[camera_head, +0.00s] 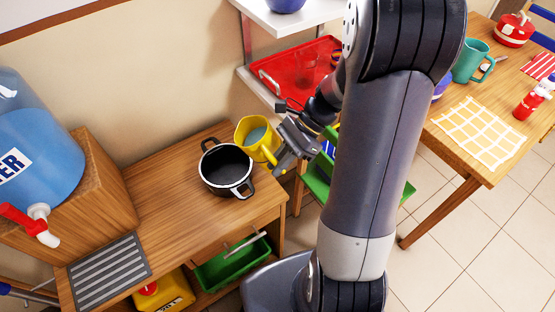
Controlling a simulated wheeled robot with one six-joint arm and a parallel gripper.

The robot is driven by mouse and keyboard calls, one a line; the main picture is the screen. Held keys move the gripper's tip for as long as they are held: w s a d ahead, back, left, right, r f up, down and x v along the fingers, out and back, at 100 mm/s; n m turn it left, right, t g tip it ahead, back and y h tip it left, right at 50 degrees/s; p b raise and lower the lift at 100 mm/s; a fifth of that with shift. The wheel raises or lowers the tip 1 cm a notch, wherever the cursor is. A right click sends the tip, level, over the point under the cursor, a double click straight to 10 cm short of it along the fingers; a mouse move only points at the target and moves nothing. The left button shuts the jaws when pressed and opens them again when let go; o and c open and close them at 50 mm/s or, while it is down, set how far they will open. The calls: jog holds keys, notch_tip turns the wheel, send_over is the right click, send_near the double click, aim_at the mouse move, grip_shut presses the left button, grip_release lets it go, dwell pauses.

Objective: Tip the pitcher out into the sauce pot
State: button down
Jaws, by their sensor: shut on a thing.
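The sauce pot (227,168) is black inside with a white rim and dark side handles. It stands on the wooden counter, and its inside looks dark and empty. The yellow pitcher (246,127) is just behind and to the right of the pot. The fingers partly hide the handle. I cannot tell whether the pitcher touches the counter or the pot.
A blue water jug (40,130) on a wooden stand is at left, above a striped drain mat (108,272). A red tray (300,68) lies on a shelf behind. A dining table (440,135) with a teal mug (470,62) is at right. The counter left of the pot is clear.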

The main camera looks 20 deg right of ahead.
jog(key=shift+f+h, duration=0.55)
jog(key=shift+h, duration=0.65)
jog(key=h, duration=0.2)
jog(key=a+m+g+h, duration=0.1)
jog(key=shift+w+r+h, duration=0.15)
jog(key=shift+r+h, duration=0.25)
jog(key=shift+r+h+p, duration=0.1)
jog(key=shift+h+p, duration=0.2)
jog(key=shift+p, duration=0.25)
jog(key=shift+w+a+r+m+g+h+p, duration=0.15)
jog(key=shift+a+h+p, duration=0.1)
jog(key=shift+h+p, duration=0.25)
jog(key=shift+a+r+m+g+h+p, duration=0.1)
jog(key=shift+a+g+h+p, duration=0.1)
jog(key=shift+a+h+p, duration=0.25)
jog(key=shift+w+a+r+m+g+h+p, duration=0.15)
jog(key=shift+h+p, duration=0.2)
jog(key=shift+p, duration=0.3)
jog(key=shift+s, duration=0.1)
jog(key=shift+w+a+r+m+g+h+p, duration=0.15)
jog(key=shift+a+g+h+p, duration=0.05)
jog(key=shift+a+h+p, duration=0.4)
jog(key=shift+w+a+r+m+g+h+p, duration=0.1)
jog(key=shift+a+m+g+h+p, duration=0.1)
jog(key=shift+a+h+p, duration=0.35)
jog(key=shift+d+h, duration=0.1)
jog(key=shift+h, duration=0.15)
